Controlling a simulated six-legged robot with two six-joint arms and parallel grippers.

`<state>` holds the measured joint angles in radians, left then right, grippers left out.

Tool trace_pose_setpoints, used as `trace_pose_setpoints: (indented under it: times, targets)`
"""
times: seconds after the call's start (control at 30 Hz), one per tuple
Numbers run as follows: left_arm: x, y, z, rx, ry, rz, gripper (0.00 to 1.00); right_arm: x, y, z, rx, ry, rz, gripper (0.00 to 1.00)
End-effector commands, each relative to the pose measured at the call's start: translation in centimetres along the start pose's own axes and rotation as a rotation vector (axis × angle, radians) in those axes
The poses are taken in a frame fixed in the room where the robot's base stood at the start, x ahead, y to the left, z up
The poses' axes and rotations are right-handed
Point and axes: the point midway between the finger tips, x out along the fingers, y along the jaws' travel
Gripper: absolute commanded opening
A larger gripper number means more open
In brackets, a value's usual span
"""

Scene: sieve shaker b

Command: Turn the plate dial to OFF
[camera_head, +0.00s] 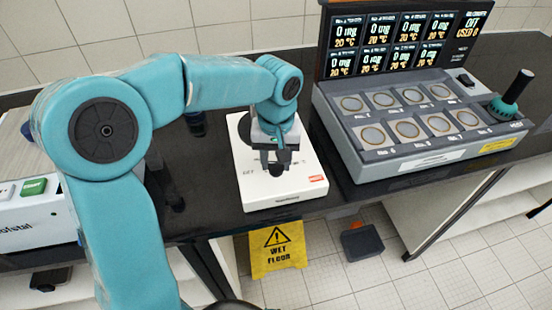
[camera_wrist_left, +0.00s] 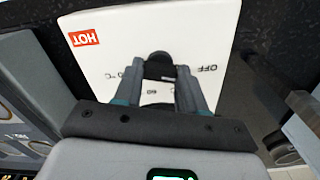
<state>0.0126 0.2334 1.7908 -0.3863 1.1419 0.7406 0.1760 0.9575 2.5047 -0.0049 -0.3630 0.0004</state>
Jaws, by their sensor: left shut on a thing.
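The white hot plate (camera_head: 255,196) stands on the black bench at the centre of the head view, with a red HOT label at its front right corner. Its black dial (camera_wrist_left: 158,65) shows in the left wrist view, with the printed OFF (camera_wrist_left: 207,68) to its right and other markings partly hidden. My left gripper (camera_head: 275,164) is above the plate's front panel; in the left wrist view its fingers (camera_wrist_left: 160,80) are shut on the dial, one on each side. The dial's pointer cannot be made out. My right gripper is in neither view.
A grey device with several round pans (camera_head: 393,103) and a display panel (camera_head: 398,45) stands right of the plate. A white machine (camera_head: 35,215) is at left. A yellow wet-floor sign (camera_head: 277,255) stands below the bench.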

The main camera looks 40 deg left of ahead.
Motion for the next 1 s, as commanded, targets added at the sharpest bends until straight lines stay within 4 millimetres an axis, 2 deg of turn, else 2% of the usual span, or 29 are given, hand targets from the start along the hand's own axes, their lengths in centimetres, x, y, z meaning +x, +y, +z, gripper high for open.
trace_pose_setpoints:
  times: [0.57,0.6,0.67,1.0]
  targets:
    - [0.08,-0.01,0.07,-0.033,-0.003,-0.001,0.10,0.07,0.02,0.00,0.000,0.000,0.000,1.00]
    - [0.08,-0.01,0.07,-0.033,-0.003,-0.001,0.47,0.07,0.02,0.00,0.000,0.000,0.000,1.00]
    - [0.08,-0.01,0.07,-0.033,-0.003,-0.001,0.66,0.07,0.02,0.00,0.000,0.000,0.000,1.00]
    - [-0.27,0.01,0.00,-0.031,0.000,0.000,0.66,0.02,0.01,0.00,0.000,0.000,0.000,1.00]
